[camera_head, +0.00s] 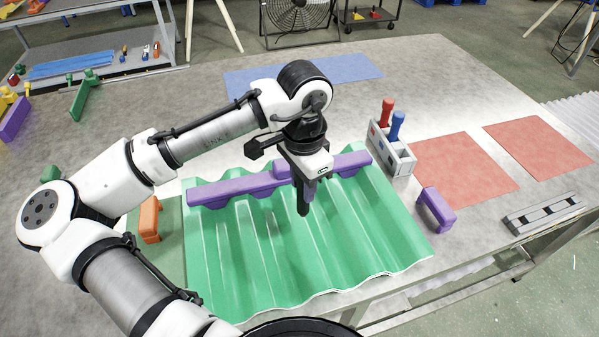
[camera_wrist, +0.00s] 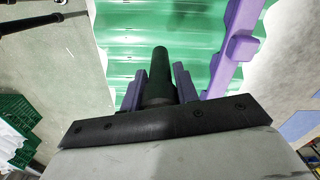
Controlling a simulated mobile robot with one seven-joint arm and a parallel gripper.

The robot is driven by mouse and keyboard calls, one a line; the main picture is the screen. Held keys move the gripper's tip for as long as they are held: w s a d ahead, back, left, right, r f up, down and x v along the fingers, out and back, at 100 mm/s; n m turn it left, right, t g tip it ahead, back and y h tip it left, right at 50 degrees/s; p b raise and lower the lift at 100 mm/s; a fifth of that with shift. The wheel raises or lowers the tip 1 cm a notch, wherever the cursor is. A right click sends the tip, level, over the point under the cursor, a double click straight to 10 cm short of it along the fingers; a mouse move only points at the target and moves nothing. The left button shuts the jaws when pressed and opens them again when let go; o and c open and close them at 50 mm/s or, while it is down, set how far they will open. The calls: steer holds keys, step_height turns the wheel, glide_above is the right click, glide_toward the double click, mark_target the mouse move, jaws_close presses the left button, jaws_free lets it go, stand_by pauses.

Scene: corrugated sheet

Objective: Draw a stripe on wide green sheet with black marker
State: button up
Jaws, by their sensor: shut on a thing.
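The wide green corrugated sheet (camera_head: 270,255) lies on the grey table, and its ridges also show in the wrist view (camera_wrist: 190,42). A purple straightedge bar (camera_head: 235,187) lies across the sheet's far part; it shows at the right in the wrist view (camera_wrist: 238,30). My gripper (camera_head: 303,182) is over the middle of the sheet, just in front of the bar. It is shut on the black marker (camera_wrist: 159,75), which points down toward the sheet (camera_head: 303,206). I cannot tell whether the marker's tip touches the sheet.
A grey holder (camera_head: 402,160) with a red marker (camera_head: 387,110) and a blue marker (camera_head: 397,124) stands right of the bar. A purple block (camera_head: 437,208) is at the sheet's right edge, an orange one (camera_head: 149,219) at its left. Red mats (camera_head: 460,170) lie right.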

mark_target(302, 204)
steer(key=shift+s+r, duration=0.1)
steer(key=shift+s, duration=0.05)
steer(key=shift+f+b, duration=1.85)
steer(key=shift+f, duration=1.45)
steer(key=shift+f, duration=0.3)
steer(key=shift+w+a, duration=0.1)
steer(key=shift+w, duration=0.1)
steer(key=shift+w+a+r, duration=0.1)
steer(key=shift+w, duration=0.45)
steer(key=shift+a, duration=0.1)
steer(key=shift+w+a, duration=0.15)
steer(key=shift+w, duration=0.5)
